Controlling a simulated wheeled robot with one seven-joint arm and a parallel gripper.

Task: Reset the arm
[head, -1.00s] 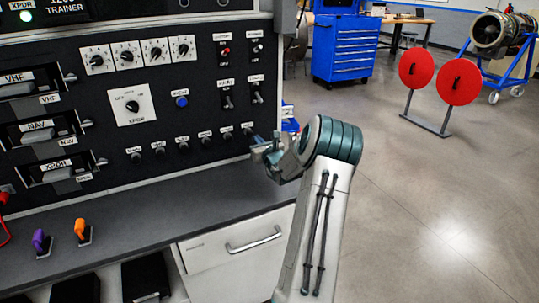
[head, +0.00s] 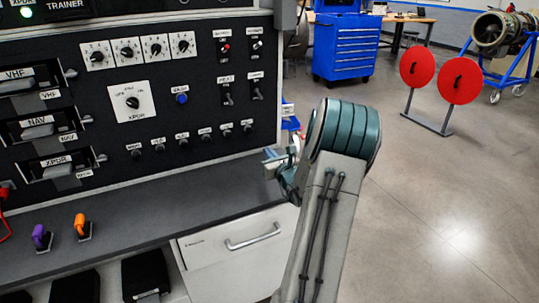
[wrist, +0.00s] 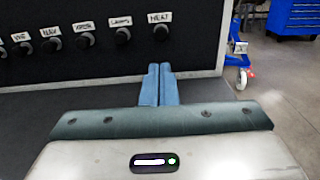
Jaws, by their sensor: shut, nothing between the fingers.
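My gripper (wrist: 158,84) shows in the wrist view with its two blue fingers side by side and touching, holding nothing. It points toward the lower edge of the black trainer panel, at the panel's right end. In the head view my gripper (head: 270,160) is small and partly hidden behind my own wrist. It is above the right end of the grey bench top (head: 150,193), apart from the panel (head: 205,120) as far as I can tell.
The panel carries several knobs and switches, including a row of black knobs (head: 183,145). A purple key-like piece (head: 39,237) and an orange one (head: 80,226) stand on the bench. A blue tool cabinet (head: 343,48), red discs (head: 460,79) and a turbine (head: 490,32) stand beyond open floor.

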